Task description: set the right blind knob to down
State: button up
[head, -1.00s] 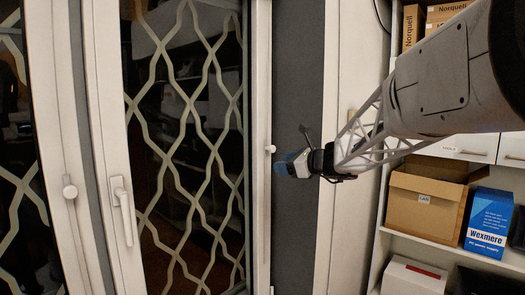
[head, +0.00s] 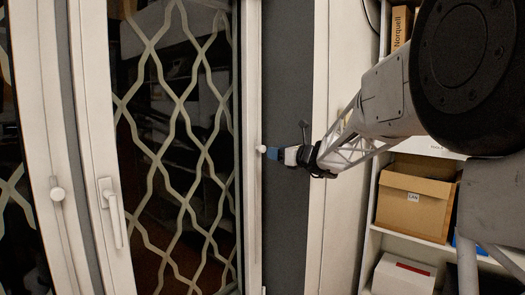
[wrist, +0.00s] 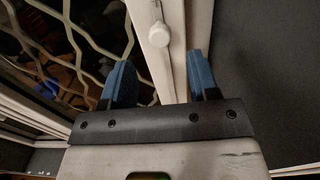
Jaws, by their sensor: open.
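The right blind knob (head: 262,149) is a small white round knob on the white window frame strip, right of the lattice-patterned glass. In the wrist view the knob (wrist: 159,36) sits beyond and between the blue fingertips, a little ahead of them, on a slotted track. My gripper (head: 272,154) has blue fingers and is right at the knob in the head view. In the wrist view my gripper (wrist: 160,82) is open, with nothing between its fingers. Whether a finger touches the knob cannot be seen.
Another white knob (head: 57,194) sits on the left frame strip, beside a window handle (head: 113,212). A grey panel (head: 287,230) lies right of the right strip. Shelves with a LAN box (head: 412,205) stand at the right.

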aim_at(264, 149)
jog(key=shift+x, duration=3.55)
jog(key=shift+c, duration=0.3)
grip_shut()
